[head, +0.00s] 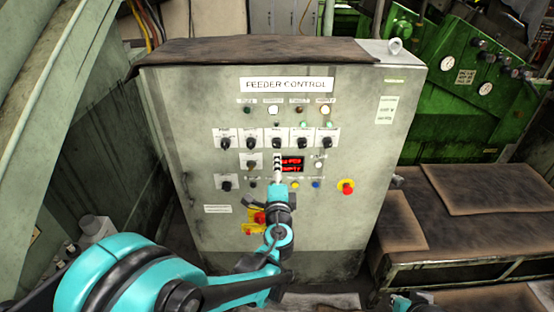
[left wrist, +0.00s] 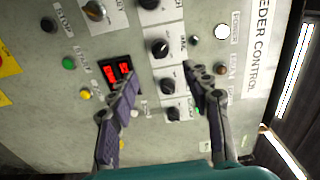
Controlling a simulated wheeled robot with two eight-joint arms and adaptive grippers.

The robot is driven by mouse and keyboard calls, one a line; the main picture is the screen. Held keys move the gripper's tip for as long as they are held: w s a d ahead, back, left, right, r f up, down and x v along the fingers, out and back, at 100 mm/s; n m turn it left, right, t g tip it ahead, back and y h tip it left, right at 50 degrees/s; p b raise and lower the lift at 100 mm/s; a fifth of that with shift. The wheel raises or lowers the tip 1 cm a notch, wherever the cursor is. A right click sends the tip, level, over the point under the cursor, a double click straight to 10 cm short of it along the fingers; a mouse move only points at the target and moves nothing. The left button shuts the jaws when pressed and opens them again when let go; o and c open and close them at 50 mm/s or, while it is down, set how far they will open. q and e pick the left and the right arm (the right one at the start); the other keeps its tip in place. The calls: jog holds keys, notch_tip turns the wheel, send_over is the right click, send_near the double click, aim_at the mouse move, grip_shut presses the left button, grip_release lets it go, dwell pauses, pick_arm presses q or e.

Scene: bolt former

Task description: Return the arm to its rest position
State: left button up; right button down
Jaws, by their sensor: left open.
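My left arm comes in from the lower left of the head view and reaches up in front of the grey feeder control cabinet (head: 340,215). My left gripper (head: 278,163) is in front of the panel, just left of the red lit display (head: 292,168). In the left wrist view the two fingers of the gripper (left wrist: 163,78) are spread apart with nothing between them. Black selector knobs (left wrist: 160,47) show beyond the fingertips. I cannot tell how far the tips are from the panel. A small teal part of my right arm shows at the bottom edge; its gripper does not show.
A red emergency button (head: 347,187) sticks out at the panel's right. A red and yellow switch (head: 257,217) is close to my left wrist. A brown-topped bench (head: 480,225) and a green machine (head: 450,95) stand to the right.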

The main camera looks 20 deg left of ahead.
pick_arm(q)
jog(key=shift+s+d, duration=0.15)
jog(key=shift+s, duration=0.45)
jog(key=s+a+f+n+g, duration=0.2)
jog(key=s+a+n+g, duration=0.15)
jog(key=s+n, duration=0.2)
jog(key=s+a+f+n+g, duration=0.3)
jog(key=s+a+n, duration=0.15)
jog(key=s, duration=0.25)
jog(key=s+d+f+n+g+h, duration=0.2)
jog(key=s+d, duration=0.1)
jog(key=s, duration=0.3)
jog(key=s+d+f+n+g+h, duration=0.2)
jog(key=s+d+h, duration=0.1)
jog(key=s, duration=0.3)
jog(key=shift+s+d+f+n, duration=0.25)
jog(key=shift+s+d+n, duration=0.05)
jog(key=shift+d, duration=0.45)
